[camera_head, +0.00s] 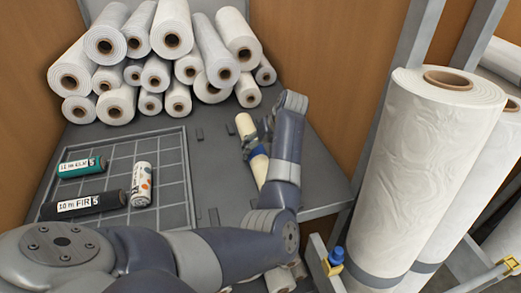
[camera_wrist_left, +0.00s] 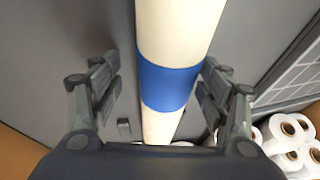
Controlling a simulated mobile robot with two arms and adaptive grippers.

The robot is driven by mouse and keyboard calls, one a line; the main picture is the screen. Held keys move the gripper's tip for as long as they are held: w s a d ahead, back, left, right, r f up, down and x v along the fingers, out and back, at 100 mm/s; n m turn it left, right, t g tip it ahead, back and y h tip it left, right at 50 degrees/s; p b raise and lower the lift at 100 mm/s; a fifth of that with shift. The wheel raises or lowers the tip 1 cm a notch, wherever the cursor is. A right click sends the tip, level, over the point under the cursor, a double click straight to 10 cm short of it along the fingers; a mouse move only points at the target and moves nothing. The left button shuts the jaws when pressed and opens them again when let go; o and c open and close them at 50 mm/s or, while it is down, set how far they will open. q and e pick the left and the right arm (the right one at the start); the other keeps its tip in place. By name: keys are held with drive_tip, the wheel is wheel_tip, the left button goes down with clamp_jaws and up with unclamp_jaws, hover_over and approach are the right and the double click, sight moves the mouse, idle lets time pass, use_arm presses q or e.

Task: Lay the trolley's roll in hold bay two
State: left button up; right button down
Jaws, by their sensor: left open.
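A cream roll with a blue band (camera_head: 244,124) lies lengthwise on or just above the grey table's right part. My left gripper (camera_head: 255,143) is over it, at the band. In the left wrist view the roll (camera_wrist_left: 168,88) runs between the two spread fingers of my left gripper (camera_wrist_left: 158,80), with gaps on both sides. Small dark pegs (camera_head: 214,216) stand on the table left of the roll. No bay number is legible. My arm hides the table right of the roll. My right gripper is out of view.
A gridded tray (camera_head: 180,165) holds a teal roll (camera_head: 82,167), a dark roll (camera_head: 85,205) and a white patterned roll (camera_head: 142,184). White rolls (camera_head: 155,75) are piled at the back. Tall wrapped rolls (camera_head: 425,170) stand at the right, near grey posts.

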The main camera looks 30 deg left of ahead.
use_arm(q)
drive_tip(key=shift+r, duration=0.3)
drive_tip(key=b+v, duration=0.2)
drive_tip(key=v, duration=1)
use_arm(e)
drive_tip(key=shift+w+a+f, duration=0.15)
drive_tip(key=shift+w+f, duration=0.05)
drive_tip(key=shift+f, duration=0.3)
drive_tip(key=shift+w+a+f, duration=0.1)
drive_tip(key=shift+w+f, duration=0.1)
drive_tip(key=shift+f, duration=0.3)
